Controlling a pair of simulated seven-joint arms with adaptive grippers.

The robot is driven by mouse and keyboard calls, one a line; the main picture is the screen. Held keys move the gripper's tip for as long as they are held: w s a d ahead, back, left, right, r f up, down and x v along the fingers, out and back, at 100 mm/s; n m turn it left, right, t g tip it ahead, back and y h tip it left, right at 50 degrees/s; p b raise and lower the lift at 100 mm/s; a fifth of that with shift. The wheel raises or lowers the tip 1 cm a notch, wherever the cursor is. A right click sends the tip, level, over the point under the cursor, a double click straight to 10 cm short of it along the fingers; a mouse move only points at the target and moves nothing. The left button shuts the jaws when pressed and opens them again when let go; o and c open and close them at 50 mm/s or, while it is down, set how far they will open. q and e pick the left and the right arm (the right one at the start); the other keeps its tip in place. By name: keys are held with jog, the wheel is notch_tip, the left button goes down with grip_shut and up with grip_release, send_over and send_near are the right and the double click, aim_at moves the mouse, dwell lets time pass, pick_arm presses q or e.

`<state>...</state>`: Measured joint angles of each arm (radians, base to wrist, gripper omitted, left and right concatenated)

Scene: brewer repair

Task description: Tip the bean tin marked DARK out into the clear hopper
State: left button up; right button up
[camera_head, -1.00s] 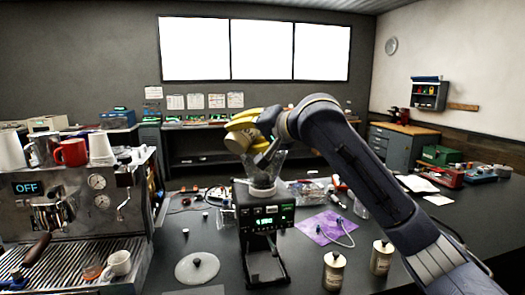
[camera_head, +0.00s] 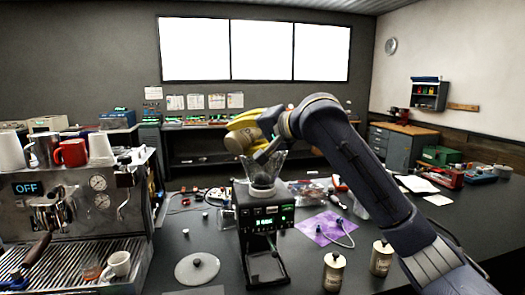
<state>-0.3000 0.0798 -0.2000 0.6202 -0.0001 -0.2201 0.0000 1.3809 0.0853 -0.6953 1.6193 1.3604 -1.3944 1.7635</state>
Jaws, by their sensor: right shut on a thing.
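The clear hopper (camera_head: 262,172) sits on top of the black grinder (camera_head: 264,220) with a lit green display. My right gripper (camera_head: 250,132), with yellow fingers, is shut on a tan tin (camera_head: 236,143) above the hopper. The tin is tilted, its end pointing left and down; its marking cannot be read. I cannot see beans coming out. Two more cream tins with dark knobs stand upright on the table, one (camera_head: 334,272) in front and one (camera_head: 381,258) to its right; their labels are too small to read. My left gripper is not in view.
An espresso machine (camera_head: 75,215) with cups on top stands at the left. A clear round lid (camera_head: 197,268) with a dark knob lies left of the grinder. A purple mat (camera_head: 326,228) with a cable lies to the right.

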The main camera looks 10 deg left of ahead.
aim_at(252, 130)
jog(key=shift+r+m, duration=0.35)
jog(key=shift+m, duration=0.15)
dwell(0.3)
jog(key=shift+w+d+f+m+g, duration=0.15)
jog(key=shift+w+d+m+g, duration=0.15)
jog(key=shift+w, duration=0.15)
jog(key=shift+w+d+f+m+g, duration=0.15)
jog(key=shift+w+m+g, duration=0.15)
jog(key=shift+w, duration=0.15)
dwell(0.3)
jog(key=shift+w+r+m+g+y, duration=0.15)
jog(key=shift+r+m+g+y, duration=0.2)
jog(key=shift+m, duration=0.25)
dwell(0.5)
jog(key=shift+w+d+f+m+g, duration=0.15)
jog(key=shift+w+f+m+g, duration=0.15)
jog(key=shift+m, duration=0.3)
dwell(0.5)
jog(key=shift+w+d+r+m+g+y, duration=0.15)
jog(key=shift+r+m+g+y, duration=0.1)
jog(key=shift+m, duration=0.2)
jog(key=shift+w+d+r+m+g+y, duration=0.1)
jog(key=shift+w+m+y, duration=0.1)
jog(key=shift+m, duration=0.25)
dwell(0.7)
